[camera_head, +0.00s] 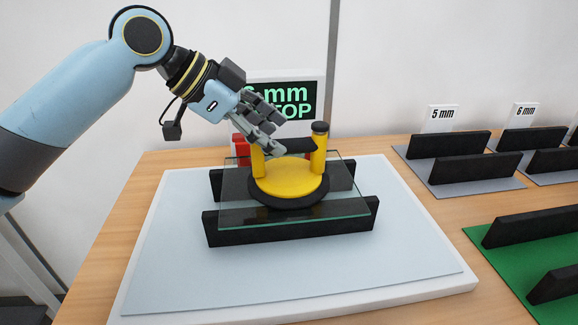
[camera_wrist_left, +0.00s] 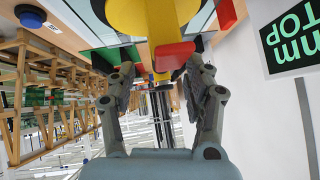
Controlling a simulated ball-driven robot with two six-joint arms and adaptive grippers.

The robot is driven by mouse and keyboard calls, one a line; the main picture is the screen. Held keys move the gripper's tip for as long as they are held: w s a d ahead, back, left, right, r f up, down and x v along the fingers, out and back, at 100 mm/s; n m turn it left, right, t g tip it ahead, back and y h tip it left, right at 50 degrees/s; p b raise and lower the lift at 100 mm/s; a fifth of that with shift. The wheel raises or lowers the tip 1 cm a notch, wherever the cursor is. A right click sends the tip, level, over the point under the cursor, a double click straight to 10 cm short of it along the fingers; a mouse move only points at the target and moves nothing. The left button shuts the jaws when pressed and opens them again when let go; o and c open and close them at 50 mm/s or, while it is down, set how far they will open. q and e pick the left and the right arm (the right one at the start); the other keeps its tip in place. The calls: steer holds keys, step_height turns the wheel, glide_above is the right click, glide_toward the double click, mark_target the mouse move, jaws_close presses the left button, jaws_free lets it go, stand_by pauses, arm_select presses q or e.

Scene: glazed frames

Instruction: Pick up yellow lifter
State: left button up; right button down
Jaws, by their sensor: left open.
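The yellow lifter (camera_head: 290,180) has a round yellow body with a black rim, yellow posts, a dark handle and a red part (camera_head: 239,142) at its left. It stands on a glass pane (camera_head: 345,208) in the head view. My left gripper (camera_head: 272,132) is at the lifter's upper left, partly covering the left post and handle. In the left wrist view, the gripper (camera_wrist_left: 165,88) is open, and the lifter (camera_wrist_left: 140,18) shows at the top with its red part beyond the fingers. I cannot tell whether the fingers touch it.
The pane rests on black supports (camera_head: 290,232) on a pale board (camera_head: 190,270). A sign with green letters (camera_head: 300,100) stands behind. Slotted racks labelled 5 mm (camera_head: 443,118) and 6 mm (camera_head: 524,115) stand at right, with a green mat (camera_head: 510,265) in front. The board's front is clear.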

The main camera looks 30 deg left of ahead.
mark_target(282, 140)
arm_select(q)
steer(key=p+x, duration=0.1)
steer(key=x, duration=0.4)
steer(key=shift+a, duration=0.15)
jaws_close()
steer(key=shift+w+r, duration=0.1)
stand_by(0.3)
